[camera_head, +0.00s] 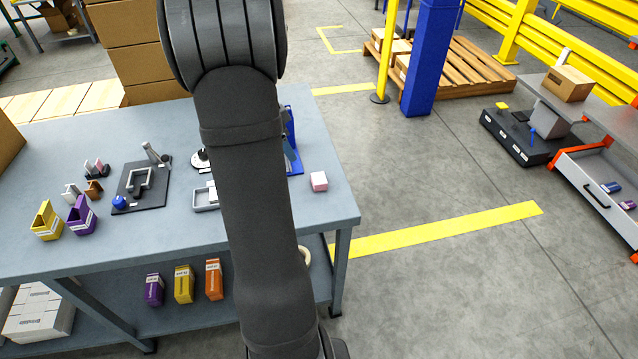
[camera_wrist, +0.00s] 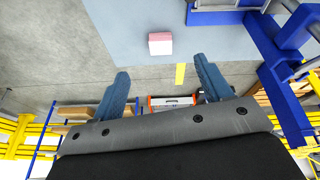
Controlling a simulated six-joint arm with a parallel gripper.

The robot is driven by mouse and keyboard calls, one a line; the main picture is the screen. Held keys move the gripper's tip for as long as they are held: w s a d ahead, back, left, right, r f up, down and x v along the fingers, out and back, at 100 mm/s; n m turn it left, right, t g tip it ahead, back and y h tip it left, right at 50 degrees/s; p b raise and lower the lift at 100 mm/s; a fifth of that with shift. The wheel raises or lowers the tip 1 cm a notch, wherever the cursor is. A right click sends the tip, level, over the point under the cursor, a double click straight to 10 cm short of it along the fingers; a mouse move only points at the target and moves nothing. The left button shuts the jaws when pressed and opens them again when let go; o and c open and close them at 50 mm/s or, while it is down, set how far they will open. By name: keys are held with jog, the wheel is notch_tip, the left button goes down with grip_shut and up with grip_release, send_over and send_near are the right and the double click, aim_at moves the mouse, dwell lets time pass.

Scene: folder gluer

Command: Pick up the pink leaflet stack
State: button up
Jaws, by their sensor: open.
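The pink leaflet stack (camera_head: 319,181) is a small block, pink with a paler top, lying on the grey-blue table (camera_head: 336,203) near its right edge. It also shows in the wrist view as a pink and white block (camera_wrist: 160,43), beyond and between my fingertips. My gripper (camera_wrist: 162,72) shows two blue fingers, spread apart with nothing between them, and it is apart from the stack. In the head view my arm covers the middle of the table, and the gripper itself is hidden there.
A blue fixture (camera_head: 291,150) stands on the table left of the stack, partly behind my arm; blue framework (camera_wrist: 283,75) shows at right in the wrist view. A grey tray (camera_head: 205,197), a black fixture plate (camera_head: 140,190) and yellow and purple holders (camera_head: 80,215) lie further left.

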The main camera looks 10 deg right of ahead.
jog(key=r+m, duration=0.2)
send_over(319, 178)
jog(key=a, duration=0.3)
jog(key=shift+h, duration=0.3)
notch_tip(319, 178, down, 12)
jog(key=shift+s+a+r, duration=0.1)
jog(key=shift+a+r, duration=0.05)
jog(key=shift+r, duration=0.05)
jog(key=shift+d+x, duration=0.2)
jog(key=shift+x, duration=1.1)
jog(key=shift+d+x, duration=0.2)
jog(key=shift+x, duration=1.1)
jog(key=shift+r, duration=0.2)
jog(key=c, duration=1.1)
jog(key=shift+o, duration=0.2)
jog(key=shift+r, duration=0.1)
